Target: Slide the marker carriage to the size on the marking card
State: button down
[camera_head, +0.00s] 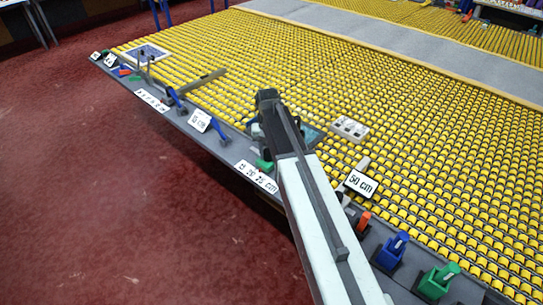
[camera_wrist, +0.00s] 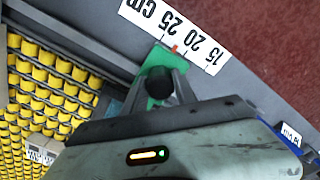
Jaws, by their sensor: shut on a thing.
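The green marker carriage (camera_wrist: 158,101) sits on the grey edge rail in the wrist view, with a dark round knob (camera_wrist: 160,80). My gripper (camera_wrist: 162,68) is shut on it. A small orange pointer (camera_wrist: 174,49) lies against the white 15, 20, 25 cm scale (camera_wrist: 196,46), seemingly between 20 and 25, nearer 20. In the head view the carriage's green part (camera_head: 264,164) shows beside the scale (camera_head: 256,177); my arm hides the rest. A white card (camera_head: 199,121) that seems to read 15 cm stands left of it. Another card (camera_head: 361,184) reads 50 cm.
Blue (camera_head: 391,250) and green (camera_head: 437,281) clamp-like pieces stand on the rail at the right. A pale block (camera_head: 350,129) with holes lies on the yellow ribbed surface (camera_head: 440,150). Several other tools and labels line the left part of the rail. The red floor is clear.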

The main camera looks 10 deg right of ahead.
jog(key=w+a, duration=0.1)
jog(key=w, duration=0.1)
jog(key=w+a, duration=0.3)
jog(key=w, duration=0.1)
jog(key=shift+w+a, duration=0.2)
jog(key=shift+a, duration=0.1)
jog(key=c, duration=1.3)
grip_release()
jog(key=shift+a, duration=0.1)
notch_tip(320, 180, up, 8)
jog(key=p, duration=0.8)
jog(key=shift+f, duration=0.1)
